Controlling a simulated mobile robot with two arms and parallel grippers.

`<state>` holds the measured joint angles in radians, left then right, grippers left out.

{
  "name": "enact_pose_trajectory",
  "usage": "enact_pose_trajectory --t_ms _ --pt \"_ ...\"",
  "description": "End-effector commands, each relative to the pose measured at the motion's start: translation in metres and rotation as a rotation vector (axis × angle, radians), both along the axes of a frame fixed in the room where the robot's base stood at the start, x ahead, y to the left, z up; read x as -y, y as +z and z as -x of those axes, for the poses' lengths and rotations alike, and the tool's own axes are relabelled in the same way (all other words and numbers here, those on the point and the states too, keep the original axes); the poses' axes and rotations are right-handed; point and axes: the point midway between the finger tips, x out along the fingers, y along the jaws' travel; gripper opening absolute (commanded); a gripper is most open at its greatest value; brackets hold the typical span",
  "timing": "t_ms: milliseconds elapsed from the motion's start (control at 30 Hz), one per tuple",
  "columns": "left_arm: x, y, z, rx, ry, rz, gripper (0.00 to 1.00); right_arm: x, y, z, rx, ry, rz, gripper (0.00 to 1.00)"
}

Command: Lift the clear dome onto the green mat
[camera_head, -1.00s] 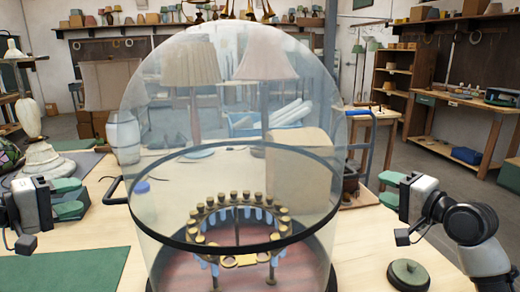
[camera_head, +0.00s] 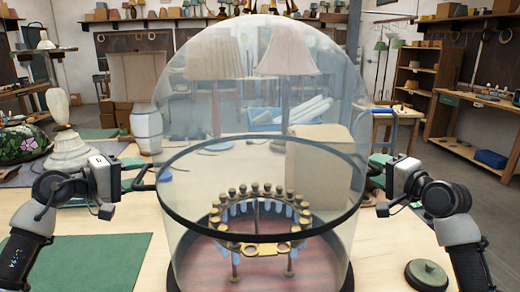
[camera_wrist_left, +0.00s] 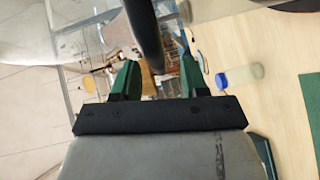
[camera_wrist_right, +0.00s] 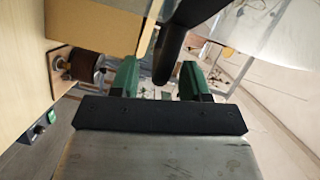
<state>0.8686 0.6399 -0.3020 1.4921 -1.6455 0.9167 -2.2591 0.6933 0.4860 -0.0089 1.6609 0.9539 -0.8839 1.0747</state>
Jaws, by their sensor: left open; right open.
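The clear dome (camera_head: 255,110) stands upright on the table, with a black band around it and a black side handle at left and right. Under it are a brass ring (camera_head: 258,248) with several posts and a reddish base. The green mat (camera_head: 75,262) lies bare at the front left. My left gripper (camera_head: 132,175) is open at the left handle; in the left wrist view the black handle (camera_wrist_left: 144,35) is between the green fingers. My right gripper (camera_head: 380,172) is open at the right handle; in the right wrist view that handle (camera_wrist_right: 172,55) is between the fingers.
A round green-topped lid (camera_head: 426,275) lies at the front right. A white lamp base (camera_head: 68,140) and a stained-glass shade (camera_head: 22,148) stand at the left, beyond the mat. A white vase (camera_head: 147,130) and a cardboard box (camera_head: 335,165) are behind the dome.

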Motion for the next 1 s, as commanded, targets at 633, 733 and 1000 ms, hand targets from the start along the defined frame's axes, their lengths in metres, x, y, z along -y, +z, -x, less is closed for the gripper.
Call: enact_pose_trajectory --t_ms 633,733,1000 --pt "0.014 -0.003 -0.014 0.0 0.001 0.0 0.29 -0.008 -0.002 -0.019 0.001 -0.001 0.001 0.31" --pt "0.014 -0.003 -0.014 0.0 0.001 0.0 0.13 -0.007 -0.002 -0.019 0.001 -0.001 0.001 0.15" --pt "0.013 -0.004 -0.014 -0.001 0.001 0.0 0.0 -0.007 -0.002 -0.019 -0.001 -0.001 0.003 0.0"
